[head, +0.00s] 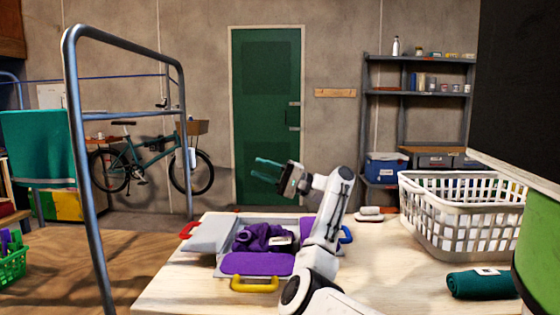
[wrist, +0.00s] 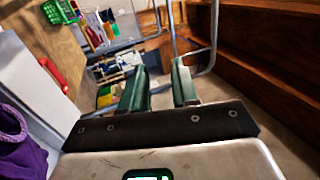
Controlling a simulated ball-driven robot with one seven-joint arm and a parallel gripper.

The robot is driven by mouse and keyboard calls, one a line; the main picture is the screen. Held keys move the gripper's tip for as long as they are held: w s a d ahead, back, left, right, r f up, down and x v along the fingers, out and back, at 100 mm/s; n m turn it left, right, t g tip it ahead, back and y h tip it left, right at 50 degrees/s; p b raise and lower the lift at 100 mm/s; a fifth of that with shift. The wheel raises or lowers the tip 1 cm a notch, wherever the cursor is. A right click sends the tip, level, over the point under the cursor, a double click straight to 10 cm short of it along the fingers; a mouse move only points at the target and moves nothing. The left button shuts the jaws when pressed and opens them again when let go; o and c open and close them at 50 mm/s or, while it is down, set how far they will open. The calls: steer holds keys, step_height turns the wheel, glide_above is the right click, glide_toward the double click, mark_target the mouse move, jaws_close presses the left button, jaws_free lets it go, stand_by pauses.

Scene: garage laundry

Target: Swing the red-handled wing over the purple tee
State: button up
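The folding board lies on the pale table. Its grey left wing (head: 210,236) is out to the left, with the red handle (head: 188,230) at its outer edge. The purple tee (head: 262,237) lies bunched on the middle, and purple cloth also covers the yellow-handled front wing (head: 257,264). My gripper (head: 268,170) is above the board, pointing left, open and empty, apart from the handle. In the wrist view the red handle (wrist: 52,75) and purple tee (wrist: 22,145) are at the left, beside my open fingers (wrist: 158,85). My arm hides part of the board's right side.
A white laundry basket (head: 460,215) and a rolled green towel (head: 480,284) are on the table's right. A blue handle (head: 346,234) shows behind my arm. A metal rail frame (head: 90,170) stands left of the table. Air above the board's left is clear.

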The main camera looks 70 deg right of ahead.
steer(key=s+a+r, duration=0.3)
steer(key=s+a, duration=0.1)
steer(key=s, duration=0.2)
steer(key=shift+s+a+r+p, duration=0.25)
steer(key=shift+s+a+p, duration=0.05)
steer(key=shift+a+p, duration=0.1)
stand_by(0.4)
